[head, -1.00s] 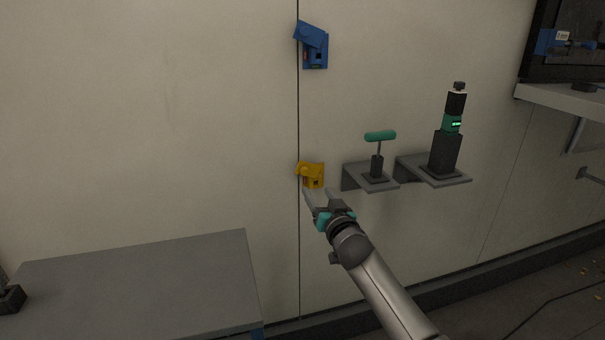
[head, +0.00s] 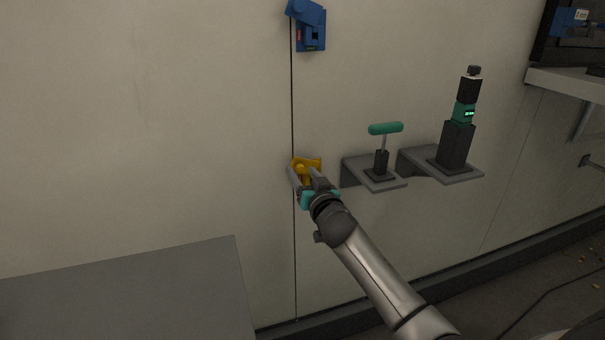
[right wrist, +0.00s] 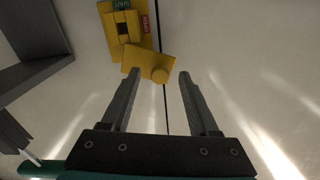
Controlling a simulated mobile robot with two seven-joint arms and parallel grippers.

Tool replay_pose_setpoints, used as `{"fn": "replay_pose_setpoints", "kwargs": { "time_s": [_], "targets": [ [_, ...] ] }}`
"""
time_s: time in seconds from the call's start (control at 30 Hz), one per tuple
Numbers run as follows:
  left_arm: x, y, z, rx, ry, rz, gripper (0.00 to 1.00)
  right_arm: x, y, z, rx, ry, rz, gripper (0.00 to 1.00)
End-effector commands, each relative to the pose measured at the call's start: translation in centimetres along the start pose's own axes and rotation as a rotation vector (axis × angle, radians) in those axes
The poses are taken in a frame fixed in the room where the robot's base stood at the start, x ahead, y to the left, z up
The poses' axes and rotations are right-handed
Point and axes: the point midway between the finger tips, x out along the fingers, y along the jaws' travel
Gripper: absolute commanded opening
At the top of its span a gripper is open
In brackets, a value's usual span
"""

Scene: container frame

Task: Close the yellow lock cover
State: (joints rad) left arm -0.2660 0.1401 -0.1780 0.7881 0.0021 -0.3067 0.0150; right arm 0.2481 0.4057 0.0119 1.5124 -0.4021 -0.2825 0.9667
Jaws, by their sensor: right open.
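The yellow lock (head: 306,165) is on the wall at the seam between two panels, partly hidden by my gripper in the head view. In the right wrist view its body (right wrist: 121,30) shows a dark slot with a green and a red label. Its yellow cover (right wrist: 147,63), a plate with a round knob, is swung aside and leaves the slot uncovered. My right gripper (head: 303,173) is open at the lock. In the right wrist view its fingers (right wrist: 160,75) stand either side of the knob end of the cover; I cannot tell whether they touch it. My left gripper is not in view.
A blue lock (head: 309,28) is on the wall above. To the right, grey shelves hold a green-handled tool (head: 384,150) and a dark tool with a green band (head: 459,120). A grey table (head: 130,295) stands at lower left.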

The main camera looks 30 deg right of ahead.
Motion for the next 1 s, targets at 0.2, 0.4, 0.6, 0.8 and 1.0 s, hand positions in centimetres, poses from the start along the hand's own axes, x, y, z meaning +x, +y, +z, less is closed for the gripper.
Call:
{"fn": "replay_pose_setpoints", "kwargs": {
  "time_s": [0.2, 0.4, 0.6, 0.8, 1.0],
  "targets": [
    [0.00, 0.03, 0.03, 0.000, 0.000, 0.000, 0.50, 0.00, 0.00, -0.01, 0.000, 0.000, 0.000, 0.42],
    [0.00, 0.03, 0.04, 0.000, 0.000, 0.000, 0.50, 0.00, 0.00, -0.01, 0.000, 0.000, 0.000, 0.19],
    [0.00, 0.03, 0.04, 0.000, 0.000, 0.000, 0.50, 0.01, 0.00, -0.02, 0.001, 0.001, 0.000, 0.00],
    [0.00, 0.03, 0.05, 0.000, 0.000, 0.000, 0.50, 0.01, 0.00, -0.03, 0.001, 0.001, 0.000, 0.00],
    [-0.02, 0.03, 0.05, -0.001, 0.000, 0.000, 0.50, 0.02, -0.02, 0.02, -0.012, 0.001, 0.000, 0.00]
  ]
}}
